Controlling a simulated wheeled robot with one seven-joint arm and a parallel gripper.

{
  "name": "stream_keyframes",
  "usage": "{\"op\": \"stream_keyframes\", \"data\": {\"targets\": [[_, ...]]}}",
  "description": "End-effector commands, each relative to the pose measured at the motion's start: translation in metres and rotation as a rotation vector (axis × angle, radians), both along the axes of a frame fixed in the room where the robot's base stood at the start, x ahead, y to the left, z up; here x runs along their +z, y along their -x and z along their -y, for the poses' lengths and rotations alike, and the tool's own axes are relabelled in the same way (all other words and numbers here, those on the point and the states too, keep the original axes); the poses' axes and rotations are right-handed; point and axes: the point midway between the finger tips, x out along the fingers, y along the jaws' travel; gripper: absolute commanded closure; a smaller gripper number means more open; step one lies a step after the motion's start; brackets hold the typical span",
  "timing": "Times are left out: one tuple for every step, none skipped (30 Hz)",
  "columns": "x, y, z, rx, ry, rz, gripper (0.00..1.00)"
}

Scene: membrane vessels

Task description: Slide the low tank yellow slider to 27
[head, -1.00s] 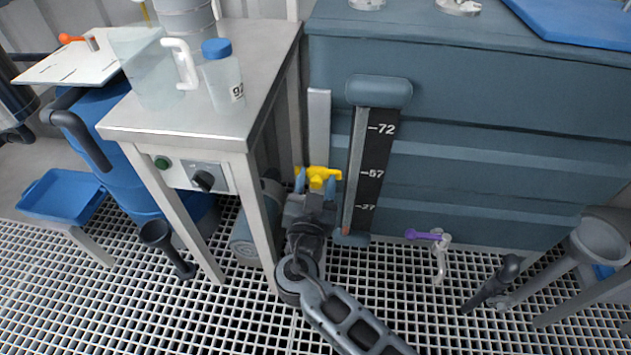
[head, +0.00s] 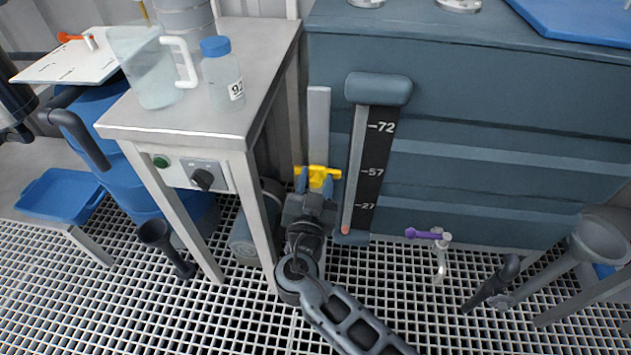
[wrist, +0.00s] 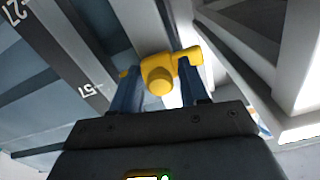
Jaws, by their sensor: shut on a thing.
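The yellow slider (head: 318,172) sits on a light grey upright rail (head: 319,125), level with about the 57 mark. My gripper (head: 315,183) is shut on it, with blue fingers on either side of its knob. In the wrist view the slider (wrist: 160,72) shows between the two fingers (wrist: 163,93). A black scale (head: 374,155) with marks 72, 57 and 27 stands to the right of the rail on the blue-grey tank (head: 480,110). The rail below the slider is mostly hidden by my gripper and arm.
A steel table (head: 180,120) with a pitcher (head: 145,75) and a blue-capped bottle (head: 222,80) stands close on the left. A tap with a purple handle (head: 425,233) is low on the right. Grated floor (head: 400,290) lies open in front.

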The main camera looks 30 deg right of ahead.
Motion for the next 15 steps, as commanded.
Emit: {"op": "stream_keyframes", "data": {"targets": [[-0.01,0.001,0.0,0.0,-0.002,-0.001,1.0],[-0.014,0.001,0.0,0.0,-0.002,-0.001,1.0],[-0.019,0.001,0.0,0.0,-0.003,0.0,1.0],[-0.022,0.001,0.0,0.0,-0.003,0.0,1.0],[-0.025,0.001,0.0,0.0,-0.004,0.0,1.0],[-0.029,0.001,0.0,0.0,-0.003,0.001,1.0],[-0.032,0.001,0.0,0.0,-0.003,0.001,1.0],[-0.035,0.001,0.0,0.0,-0.004,0.0,1.0],[-0.039,0.001,0.0,0.0,-0.004,0.0,1.0],[-0.042,0.001,0.0,0.0,-0.004,0.0,1.0],[-0.045,0.001,0.0,0.001,-0.004,-0.001,1.0],[-0.049,0.001,0.0,0.001,-0.005,0.0,1.0],[-0.052,0.001,0.0,0.001,-0.005,0.0,1.0],[-0.055,0.001,0.0,0.001,-0.005,0.0,1.0],[-0.058,0.001,0.0,0.001,-0.005,0.0,1.0]]}}
